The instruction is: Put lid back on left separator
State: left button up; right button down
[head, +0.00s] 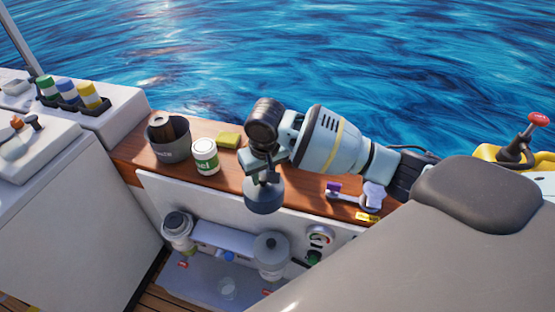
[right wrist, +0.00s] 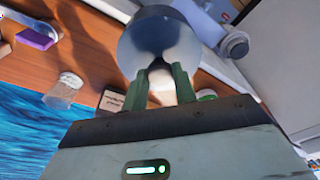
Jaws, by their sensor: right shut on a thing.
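My right gripper (head: 262,172) is shut on a round grey lid (head: 264,198) and holds it in the air in front of the wooden ledge. In the right wrist view the gripper's green fingers (right wrist: 158,88) are at the near edge of the lid (right wrist: 165,42). The left separator (head: 178,232) stands upright in the hatch, below and to the left of the held lid. Its top looks open, with a grey rim. The right separator (head: 270,255) stands below the held lid and has a grey top with a knob. My left gripper is not in view.
On the wooden ledge (head: 135,150) stand a grey pot (head: 158,148), a white-and-green can (head: 205,158) and a yellow sponge (head: 229,140). A purple-ended tool (head: 335,188) lies to the right. A gauge (head: 319,237) is beside the right separator. The space above the left separator is clear.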

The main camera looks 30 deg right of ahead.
aim_at(253, 196)
jog(key=shift+s+a+r, duration=0.1)
jog(key=shift+s+a, duration=0.25)
jog(key=shift+a, duration=0.35)
jog(key=shift+s+a, duration=0.35)
jog(key=shift+a, duration=0.3)
jog(key=shift+s+a+r, duration=0.1)
jog(key=shift+s+a, duration=0.25)
jog(key=shift+a, duration=0.35)
